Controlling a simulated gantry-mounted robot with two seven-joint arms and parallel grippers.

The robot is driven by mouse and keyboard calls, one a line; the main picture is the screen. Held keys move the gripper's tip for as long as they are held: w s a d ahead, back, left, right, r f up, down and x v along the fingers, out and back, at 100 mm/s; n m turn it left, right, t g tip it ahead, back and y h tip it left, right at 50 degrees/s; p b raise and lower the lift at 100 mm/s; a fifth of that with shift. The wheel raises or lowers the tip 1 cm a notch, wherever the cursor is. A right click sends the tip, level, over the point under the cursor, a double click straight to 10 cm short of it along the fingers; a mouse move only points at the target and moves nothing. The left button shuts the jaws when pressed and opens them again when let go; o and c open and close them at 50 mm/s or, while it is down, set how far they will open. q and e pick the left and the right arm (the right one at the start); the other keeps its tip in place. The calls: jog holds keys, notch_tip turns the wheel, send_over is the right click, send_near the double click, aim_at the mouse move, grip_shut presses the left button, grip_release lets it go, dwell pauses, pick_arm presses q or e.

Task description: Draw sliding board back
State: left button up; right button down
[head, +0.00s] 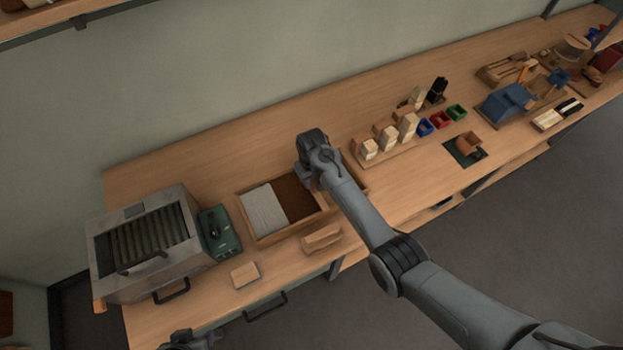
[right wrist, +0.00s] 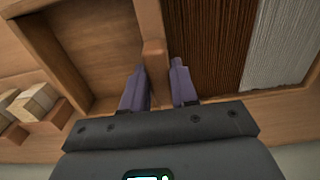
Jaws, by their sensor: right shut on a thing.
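The wooden tray (head: 265,243) in the head view holds white bristles (head: 264,209) on the left and brown bristles (head: 297,197) to their right. In the right wrist view, the sliding board (right wrist: 150,35) is a narrow upright wooden divider between the brown bristles (right wrist: 207,40) and an empty compartment (right wrist: 100,50). My right gripper (right wrist: 158,88) is shut on this board, one finger on each side. In the head view my right gripper (head: 307,182) and wrist hide the board. A small part of my left gripper (head: 190,341) shows at the bottom left edge; its fingers are unclear.
A metal slatted machine (head: 140,240) and a green control box (head: 218,232) stand left of the tray. A wooden block (head: 321,238) and a small pale block (head: 245,274) lie in front. Brush blocks (head: 388,138) stand in a holder to the right.

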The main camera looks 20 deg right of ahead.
jog(key=shift+d, duration=0.35)
jog(key=d, duration=0.4)
jog(key=w+d, duration=0.1)
jog(key=d, duration=0.8)
jog(key=shift+w+d+p, duration=0.2)
jog(key=shift+w+p, duration=0.05)
jog(key=shift+p, duration=0.15)
jog(key=shift+f, duration=0.1)
jog(key=shift+d, duration=0.1)
jog(key=c, duration=1.2)
grip_release()
jog(key=shift+o, duration=1.2)
jog(key=shift+d, duration=0.15)
jog(key=shift+r, duration=0.2)
